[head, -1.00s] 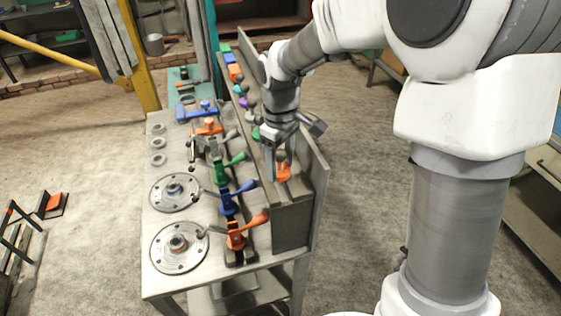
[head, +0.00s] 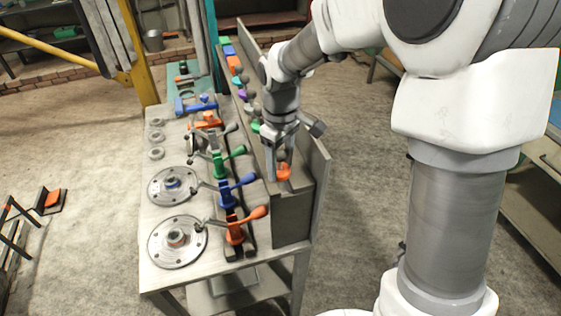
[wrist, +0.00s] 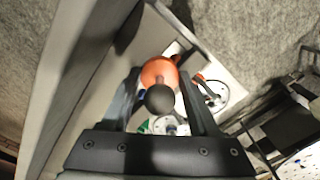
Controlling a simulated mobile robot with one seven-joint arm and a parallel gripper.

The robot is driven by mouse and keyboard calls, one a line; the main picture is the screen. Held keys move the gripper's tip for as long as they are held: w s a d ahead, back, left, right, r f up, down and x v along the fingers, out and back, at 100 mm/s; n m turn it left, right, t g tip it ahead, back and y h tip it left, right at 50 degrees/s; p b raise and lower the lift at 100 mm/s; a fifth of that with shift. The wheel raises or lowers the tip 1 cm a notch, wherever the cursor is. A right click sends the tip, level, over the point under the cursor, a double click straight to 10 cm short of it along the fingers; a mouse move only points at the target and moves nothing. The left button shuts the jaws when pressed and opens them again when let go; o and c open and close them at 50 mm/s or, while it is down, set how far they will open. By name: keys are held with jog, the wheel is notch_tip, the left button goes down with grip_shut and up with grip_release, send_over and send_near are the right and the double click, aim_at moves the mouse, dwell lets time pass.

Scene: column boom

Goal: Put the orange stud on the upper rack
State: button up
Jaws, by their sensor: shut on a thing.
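The orange stud (head: 284,173) is between the fingers of my gripper (head: 279,165), at the near end of the upper rack (head: 291,203). In the wrist view the stud (wrist: 159,70) shows as a rounded orange body with a dark ball-like knob in front of it. My gripper (wrist: 158,88) is shut on it, one finger on each side. The rack is a long grey ledge with a raised back wall along the bench's right side. I cannot tell whether the stud touches the ledge; its underside is hidden.
Several coloured pieces, such as an orange one (head: 233,64), stand farther along the rack. Left of it, toggle clamps with orange (head: 258,212), blue and green handles line the bench (head: 150,215). Two round flanges (head: 177,241) lie there. The rack's back wall (head: 318,180) rises close beside my gripper.

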aim_at(280, 150)
jog(key=o, duration=1.1)
jog(key=shift+r, duration=0.15)
jog(key=shift+r+p, duration=2.95)
jog(key=shift+r, duration=0.75)
jog(key=o, duration=0.5)
jog(key=shift+c, duration=0.2)
